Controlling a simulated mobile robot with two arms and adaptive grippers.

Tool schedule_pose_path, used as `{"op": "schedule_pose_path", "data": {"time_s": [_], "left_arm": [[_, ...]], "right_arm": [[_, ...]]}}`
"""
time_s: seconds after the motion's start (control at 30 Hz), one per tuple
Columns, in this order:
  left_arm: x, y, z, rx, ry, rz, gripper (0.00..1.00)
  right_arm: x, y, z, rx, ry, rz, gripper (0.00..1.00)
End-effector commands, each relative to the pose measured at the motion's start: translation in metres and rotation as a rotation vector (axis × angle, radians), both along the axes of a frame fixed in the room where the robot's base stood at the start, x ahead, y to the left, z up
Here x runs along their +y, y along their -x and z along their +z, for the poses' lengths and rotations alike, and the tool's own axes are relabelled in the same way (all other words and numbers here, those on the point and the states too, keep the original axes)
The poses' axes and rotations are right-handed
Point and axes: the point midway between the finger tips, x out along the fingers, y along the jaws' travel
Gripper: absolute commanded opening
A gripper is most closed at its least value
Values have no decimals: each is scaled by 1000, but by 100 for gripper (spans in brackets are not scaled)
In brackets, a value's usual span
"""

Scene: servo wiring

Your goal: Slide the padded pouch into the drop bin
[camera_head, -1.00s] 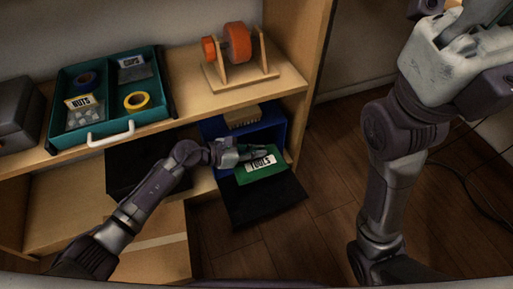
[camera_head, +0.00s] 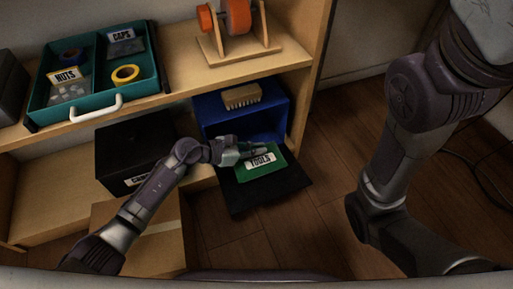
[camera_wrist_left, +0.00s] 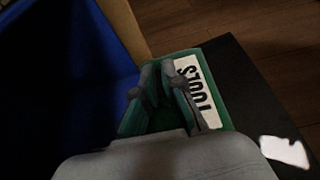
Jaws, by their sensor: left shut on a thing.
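The padded pouch is green with a white TOOLS label (camera_head: 271,165). It lies over the lowered black front flap of the blue drop bin (camera_head: 279,116), close to the bin's opening. My left gripper (camera_head: 262,150) is shut on the pouch's left part. In the left wrist view the two fingers (camera_wrist_left: 165,85) press on the green pouch (camera_wrist_left: 217,88) beside the label, with the blue bin (camera_wrist_left: 75,75) to the left and the dark flap (camera_wrist_left: 255,95) to the right. Whether the pouch touches the flap is unclear. My right gripper is outside the view.
A wooden brush (camera_head: 242,96) rests at the top of the blue bin. A black bin (camera_head: 130,152) stands left of it, and a cardboard box (camera_head: 165,245) is below. A teal tray (camera_head: 142,85) and a spool stand (camera_head: 240,44) occupy the upper shelf.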

Motion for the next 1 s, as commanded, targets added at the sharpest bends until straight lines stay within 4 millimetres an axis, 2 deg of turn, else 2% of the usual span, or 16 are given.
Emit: {"op": "schedule_pose_path", "data": {"time_s": [0.17, 0.2, 0.37, 0.73, 0.87, 1.0], "left_arm": [[0, 0, 1, 0, 1, 0, 0], [0, 0, 1, 0, 1, 0, 11], [0, 0, 1, 0, 1, 0, 37], [5, 2, 2, 0, -1, 1, 37], [22, 8, 8, 0, -3, 2, 37], [48, 19, 20, -1, -4, 2, 37]], "right_arm": [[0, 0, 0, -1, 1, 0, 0], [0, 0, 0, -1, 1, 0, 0], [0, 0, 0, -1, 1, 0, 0], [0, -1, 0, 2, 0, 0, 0], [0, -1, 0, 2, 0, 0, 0], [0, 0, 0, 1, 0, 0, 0]]}}
